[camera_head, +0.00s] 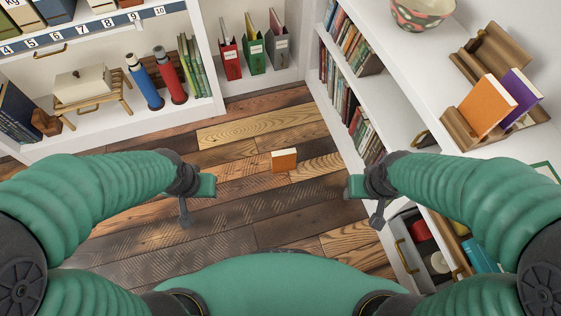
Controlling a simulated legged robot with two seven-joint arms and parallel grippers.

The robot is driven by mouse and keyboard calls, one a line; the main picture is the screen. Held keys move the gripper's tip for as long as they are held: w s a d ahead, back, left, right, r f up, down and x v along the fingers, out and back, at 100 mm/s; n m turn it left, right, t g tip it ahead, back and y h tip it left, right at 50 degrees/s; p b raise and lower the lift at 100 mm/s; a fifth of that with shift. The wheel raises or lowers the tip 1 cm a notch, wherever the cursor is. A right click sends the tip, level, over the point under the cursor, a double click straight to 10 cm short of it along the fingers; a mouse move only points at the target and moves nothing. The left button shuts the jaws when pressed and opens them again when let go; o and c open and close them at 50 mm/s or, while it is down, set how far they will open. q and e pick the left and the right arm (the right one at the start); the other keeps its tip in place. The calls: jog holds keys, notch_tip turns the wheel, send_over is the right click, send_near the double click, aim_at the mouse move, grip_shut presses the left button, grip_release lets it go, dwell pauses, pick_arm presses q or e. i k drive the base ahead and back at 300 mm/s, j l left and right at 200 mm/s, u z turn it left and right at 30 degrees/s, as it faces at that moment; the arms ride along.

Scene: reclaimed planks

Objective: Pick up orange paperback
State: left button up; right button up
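An orange book (284,160) lies on the plank floor between my two grippers, a little farther off, with its pale page edge showing at the top. A second orange book (487,107) leans in a wooden book rack on the white shelf top at the right, against a purple book (519,96). I cannot tell from its cover which one is the paperback. My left gripper (198,194) is to the left of the floor book, and my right gripper (364,194) is to its right. Both are apart from it. Their finger openings are not clear.
The wooden rack (459,129) stands near a patterned bowl (422,12). A white bookcase (401,102) with rows of books runs along the right. Low shelves with bottles (144,82) and binders (254,48) stand at the back. The floor (248,135) between is mostly clear.

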aim_at(284, 160)
jog(key=i+u, duration=0.15)
jog(key=i, duration=0.3)
jog(key=i+l+u, duration=0.2)
jog(key=i, duration=0.2)
jog(key=i+l+u, duration=0.15)
jog(key=i, duration=0.25)
